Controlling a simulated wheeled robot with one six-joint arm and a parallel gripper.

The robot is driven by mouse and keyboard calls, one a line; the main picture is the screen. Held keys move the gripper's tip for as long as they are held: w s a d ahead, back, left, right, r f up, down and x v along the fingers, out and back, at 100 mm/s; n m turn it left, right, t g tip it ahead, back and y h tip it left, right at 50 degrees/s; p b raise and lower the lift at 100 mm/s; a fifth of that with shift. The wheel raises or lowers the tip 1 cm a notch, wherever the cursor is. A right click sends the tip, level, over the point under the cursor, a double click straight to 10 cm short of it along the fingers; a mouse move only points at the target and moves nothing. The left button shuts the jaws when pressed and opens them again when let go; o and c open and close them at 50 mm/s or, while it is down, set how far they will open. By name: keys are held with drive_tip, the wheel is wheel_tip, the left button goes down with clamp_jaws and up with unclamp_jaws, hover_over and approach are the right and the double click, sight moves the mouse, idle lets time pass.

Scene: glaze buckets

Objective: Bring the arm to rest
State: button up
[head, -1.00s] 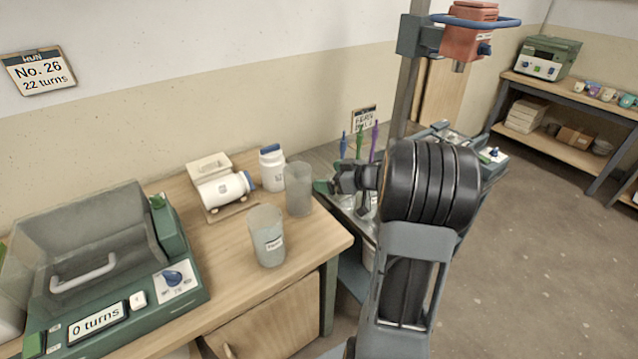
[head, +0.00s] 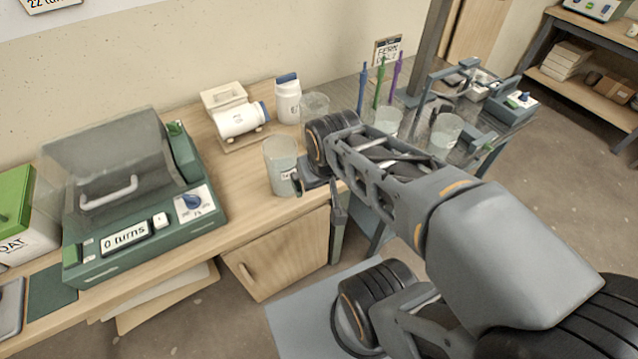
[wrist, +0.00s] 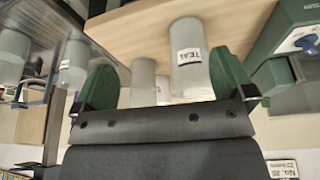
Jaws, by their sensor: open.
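My arm reaches in from the lower right of the head view. My gripper (head: 306,184) is at the front edge of the wooden bench, just right of a labelled clear beaker (head: 281,163). In the wrist view its two green fingers (wrist: 166,82) are spread wide, with nothing held between them. The beaker, labelled TEAL (wrist: 190,62), shows there beyond the fingers, and a second clear cup (wrist: 143,84) stands beside it. I cannot tell whether the gripper touches the beaker.
A green machine (head: 140,205) reading "0 turns" stands on the bench at left. A white bottle lies on a cradle (head: 240,120), beside an upright bottle (head: 288,99). Upright brushes (head: 378,82) and clear cups (head: 445,133) stand right. Floor shows at right.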

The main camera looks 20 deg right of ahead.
drive_tip(key=shift+s+a+f+g+y, duration=0.1)
drive_tip(key=shift+s+a+g+y, duration=0.2)
drive_tip(key=shift+s+a, duration=0.3)
drive_tip(key=shift+d, duration=0.1)
wheel_tip(320, 180, up, 6)
drive_tip(key=p, duration=0.5)
drive_tip(key=shift+f, duration=0.2)
